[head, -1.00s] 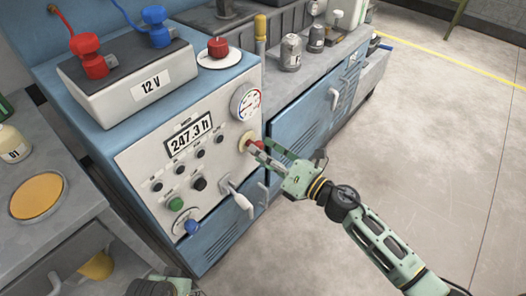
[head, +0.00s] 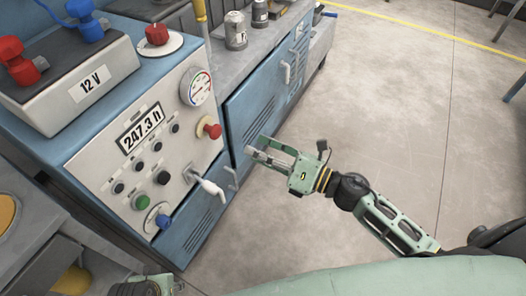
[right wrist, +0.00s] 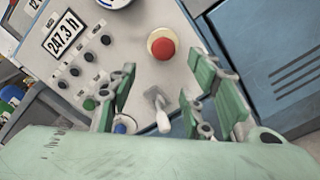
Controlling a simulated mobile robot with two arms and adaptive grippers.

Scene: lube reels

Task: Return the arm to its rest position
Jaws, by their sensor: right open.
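My right gripper (head: 266,150) is open and empty, in front of the blue cabinet door and to the right of the control panel (head: 112,158). In the right wrist view its two green fingers (right wrist: 160,95) stand wide apart with nothing between their tips. The red mushroom button (head: 212,130) on the panel is clear of the gripper; it also shows in the right wrist view (right wrist: 162,46). My right arm reaches in from the lower right. A small part of my left arm shows at the bottom edge of the head view; its fingertips cannot be made out.
A white lever handle (head: 208,186) sticks out of the panel below the button. The 12 V battery box (head: 70,85) with red and blue clamps stands on top. Grey cans (head: 236,32) stand on the bench behind. The floor (head: 400,110) to the right is open.

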